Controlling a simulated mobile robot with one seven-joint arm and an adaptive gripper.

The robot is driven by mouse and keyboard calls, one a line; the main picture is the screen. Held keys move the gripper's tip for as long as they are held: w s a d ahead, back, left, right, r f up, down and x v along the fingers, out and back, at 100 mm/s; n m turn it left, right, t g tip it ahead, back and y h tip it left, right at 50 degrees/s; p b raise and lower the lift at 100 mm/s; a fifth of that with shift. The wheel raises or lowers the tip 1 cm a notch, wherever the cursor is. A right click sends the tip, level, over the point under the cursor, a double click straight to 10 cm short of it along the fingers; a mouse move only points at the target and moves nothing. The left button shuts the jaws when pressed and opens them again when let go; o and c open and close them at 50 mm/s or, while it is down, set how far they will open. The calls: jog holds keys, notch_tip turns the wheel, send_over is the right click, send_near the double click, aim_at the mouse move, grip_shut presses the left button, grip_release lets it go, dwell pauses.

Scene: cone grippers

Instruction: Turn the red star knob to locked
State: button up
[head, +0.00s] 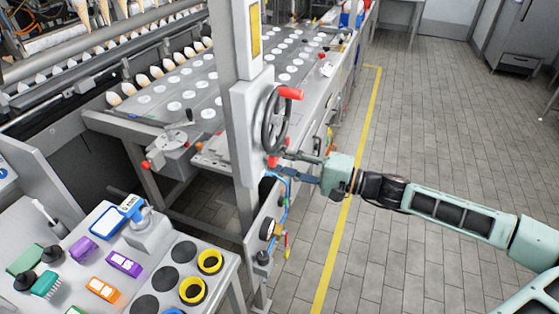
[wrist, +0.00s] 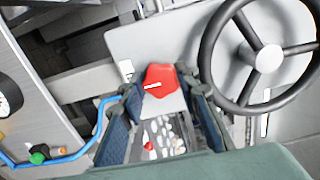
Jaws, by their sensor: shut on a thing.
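The red star knob (wrist: 160,86) is in the middle of the wrist view, below and left of the handwheel, with a short white line on its face. In the head view, red (head: 272,161) shows at the same place on the grey post, mostly hidden by my gripper. My gripper (head: 283,164) reaches in from the right. In the wrist view, my gripper's fingers (wrist: 163,96) stand on either side of the knob, shut on it. I cannot read any lock marking.
Blue hose (head: 285,190) and a gauge (head: 267,228) are below on the post. A table (head: 225,270) with small items stands at front left. Floor on the right is clear.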

jog(key=o, duration=1.1)
jog(key=shift+d, duration=0.1)
jog(key=v, duration=1.2)
